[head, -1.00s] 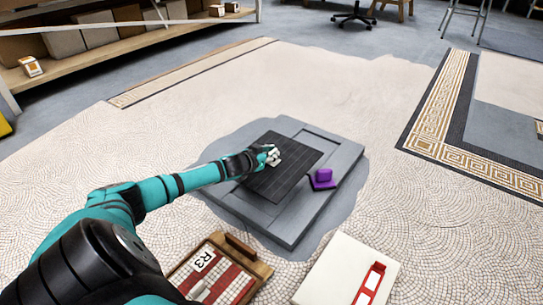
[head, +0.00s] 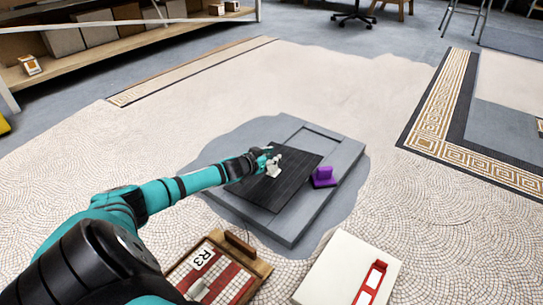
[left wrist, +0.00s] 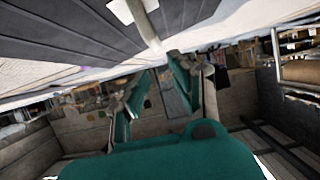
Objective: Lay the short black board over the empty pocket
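The short black board (head: 285,187) lies over the middle of the grey panel (head: 317,210) on the floor. It has a pale upright handle (head: 274,168). My left gripper (head: 267,160) is at the handle, above the board's far-left part. In the left wrist view the fingers (left wrist: 155,95) are spread, and the handle (left wrist: 149,32) stands beyond their tips, not clamped. The black board (left wrist: 60,32) fills the upper left there. A recessed outline (head: 318,136) shows at the panel's far end. Anything under the board is hidden. My right gripper is not in view.
A purple block (head: 323,176) stands on the panel just right of the board. A wooden tray marked R3 (head: 240,243) and a white box with a red-framed item (head: 330,262) are in front. Patterned mosaic floor surrounds the panel.

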